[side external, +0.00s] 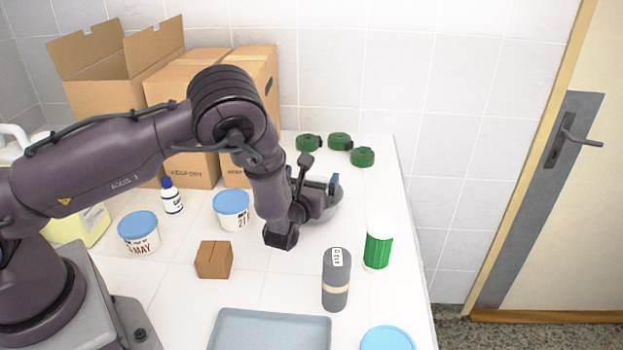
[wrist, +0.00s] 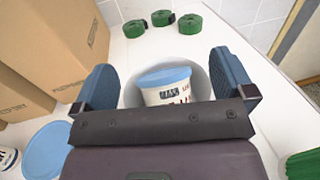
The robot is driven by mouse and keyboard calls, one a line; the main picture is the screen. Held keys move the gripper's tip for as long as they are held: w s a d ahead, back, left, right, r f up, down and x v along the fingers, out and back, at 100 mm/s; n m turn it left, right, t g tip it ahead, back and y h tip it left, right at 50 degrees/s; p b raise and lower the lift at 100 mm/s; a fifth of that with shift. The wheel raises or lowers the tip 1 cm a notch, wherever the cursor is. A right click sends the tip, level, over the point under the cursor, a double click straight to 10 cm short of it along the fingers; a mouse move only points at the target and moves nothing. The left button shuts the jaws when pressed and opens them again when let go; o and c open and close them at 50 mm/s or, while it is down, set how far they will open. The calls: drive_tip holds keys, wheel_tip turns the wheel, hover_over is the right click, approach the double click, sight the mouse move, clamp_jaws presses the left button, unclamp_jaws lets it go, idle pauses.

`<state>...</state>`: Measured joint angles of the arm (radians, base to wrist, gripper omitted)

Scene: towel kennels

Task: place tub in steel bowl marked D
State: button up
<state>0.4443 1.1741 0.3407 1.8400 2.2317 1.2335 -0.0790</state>
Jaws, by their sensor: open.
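A white tub with a blue lid and dark lettering (wrist: 165,87) sits inside a round grey bowl (wrist: 131,92) in the wrist view. The bowl also shows in the side view (side external: 334,205), mostly behind my gripper; no letter D is visible on it. My gripper (wrist: 165,80) is open, with one blue finger on each side of the tub and visible space between. In the side view my gripper (side external: 314,184) is over the bowl and hides the tub. Two more blue-lidded tubs stand to the left, one nearer (side external: 139,235) and one farther (side external: 231,211).
Several green rolls (side external: 340,141) lie behind the bowl. A grey bottle (side external: 336,280), a green canister (side external: 378,249), a brown box (side external: 214,260) and a blue-grey tray (side external: 270,330) stand in front. Cardboard boxes (side external: 185,85) fill the back left.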

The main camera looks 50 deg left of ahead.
drive_tip(key=v, duration=1)
drive_tip(key=s+a+r+n+g+y, duration=0.1)
drive_tip(key=s+a+r+n+g, duration=0.2)
drive_tip(key=s+n+g, duration=0.5)
drive_tip(key=s+a+r+n+g, duration=0.2)
drive_tip(key=s+r+n+g, duration=0.2)
drive_tip(key=s+n+g, duration=0.35)
drive_tip(key=s+d+r+n+t+h, duration=0.2)
drive_tip(key=s+r+n+t+h, duration=0.1)
drive_tip(key=r+n+h, duration=0.2)
drive_tip(key=s+d+r+n+t+h, duration=0.2)
drive_tip(key=r+n+h, duration=0.4)
drive_tip(key=r, duration=0.6)
drive_tip(key=s+n+t, duration=0.1)
drive_tip(key=n, duration=0.1)
drive_tip(key=shift+s+r+n, duration=0.3)
drive_tip(key=shift+r+n, duration=0.05)
drive_tip(key=shift+w, duration=0.1)
